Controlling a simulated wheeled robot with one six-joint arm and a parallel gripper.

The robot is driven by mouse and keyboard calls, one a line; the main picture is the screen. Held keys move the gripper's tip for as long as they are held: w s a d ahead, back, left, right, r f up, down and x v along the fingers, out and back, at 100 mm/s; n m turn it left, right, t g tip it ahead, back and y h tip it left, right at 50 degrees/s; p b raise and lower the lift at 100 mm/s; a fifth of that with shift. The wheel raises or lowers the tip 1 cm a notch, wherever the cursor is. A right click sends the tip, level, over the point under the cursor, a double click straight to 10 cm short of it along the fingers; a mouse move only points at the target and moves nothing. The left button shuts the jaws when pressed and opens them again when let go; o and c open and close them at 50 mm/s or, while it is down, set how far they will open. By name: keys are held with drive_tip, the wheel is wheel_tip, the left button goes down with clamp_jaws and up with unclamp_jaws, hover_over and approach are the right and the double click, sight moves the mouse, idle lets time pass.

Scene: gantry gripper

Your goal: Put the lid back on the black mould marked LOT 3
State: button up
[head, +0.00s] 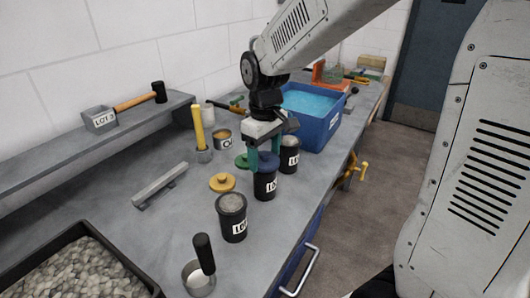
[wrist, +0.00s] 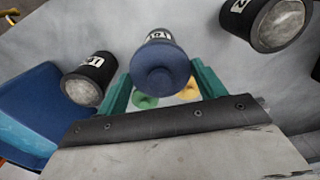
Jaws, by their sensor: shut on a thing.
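My gripper (head: 264,157) is above the middle black mould (head: 265,185), with green fingers pointing down. It is shut on a blue lid (wrist: 160,70), which has a round knob. In the wrist view the lid lies over the mouth of that mould (wrist: 158,37) and hides it. I cannot tell whether the lid is fully seated. The mould's white label is too small to read surely. A second black mould (head: 232,220) stands nearer, open with grey fill. A third black mould (head: 289,158) stands behind, also open. Their labels are only partly legible.
A yellow lid (head: 222,183) and a green lid (head: 242,161) lie left of the moulds. A blue water tub (head: 319,133) stands behind. A metal cup with black handle (head: 199,280), a grey bar (head: 160,186) and a gravel tray (head: 145,284) are nearby.

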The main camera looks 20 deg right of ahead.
drive_tip(key=shift+f, duration=0.1)
idle(0.6)
drive_tip(key=o, duration=1.1)
drive_tip(key=shift+o, duration=0.2)
drive_tip(key=shift+r, duration=3.5)
clamp_jaws()
